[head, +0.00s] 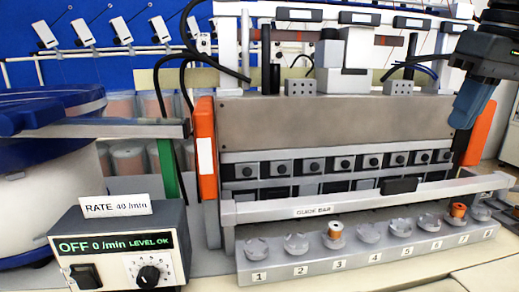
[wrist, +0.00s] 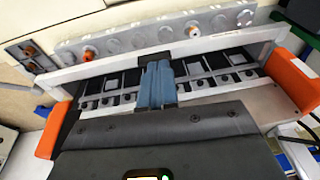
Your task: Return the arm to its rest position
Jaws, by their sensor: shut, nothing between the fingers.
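My gripper (head: 466,112) is at the upper right of the head view, in front of the machine's right end and above the guide bar. Its blue fingers are together, with nothing between them. In the wrist view my gripper (wrist: 158,68) points toward the guide bar (wrist: 220,62), and the closed fingers cover part of the machine behind them. The guide bar (head: 290,211) runs across the machine front, with a black handle (head: 400,186) at its right half. My gripper is apart from the handle in the head view.
A numbered nest strip (head: 310,267) holds copper-orange parts at nest 3 (head: 334,236) and nest 7 (head: 458,210). Orange posts (head: 205,150) flank the machine. A control box (head: 120,245) reading OFF stands front left, beside a white bowl feeder (head: 45,190).

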